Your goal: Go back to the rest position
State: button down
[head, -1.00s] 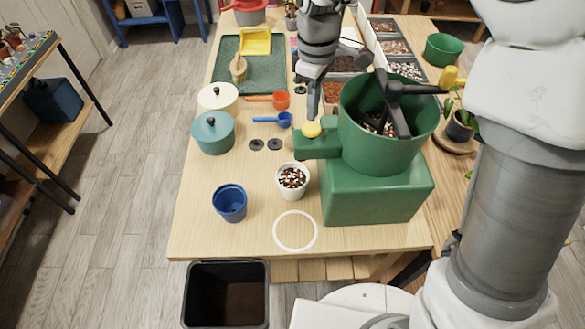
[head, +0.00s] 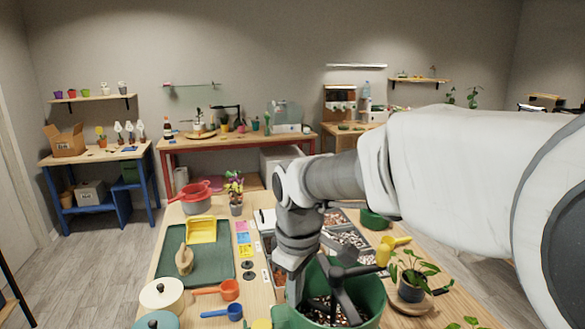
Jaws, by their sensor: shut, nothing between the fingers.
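My gripper (head: 294,288) points down in the head view, at the left side of the green mixer's bowl (head: 372,306). Its fingers are shut with nothing between them. My arm reaches in from the right and bends down at the wrist. The dark paddle inside the bowl stands just right of the gripper. I cannot tell whether the fingers touch the bowl's rim.
The orange scoop (head: 229,290), blue scoop (head: 235,312) and cream lidded pot (head: 161,296) lie to the left. A green mat (head: 209,265) holds a yellow dustpan (head: 201,230). Bins of substrate (head: 347,241) and a potted plant (head: 411,285) stand right.

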jog(key=s+d+r+m+t, duration=0.4)
jog(key=s+d+m, duration=0.7)
jog(key=s+d, duration=0.2)
jog(key=shift+s+d+r, duration=0.2)
jog(key=shift+s+d, duration=0.15)
jog(key=shift+s, duration=0.6)
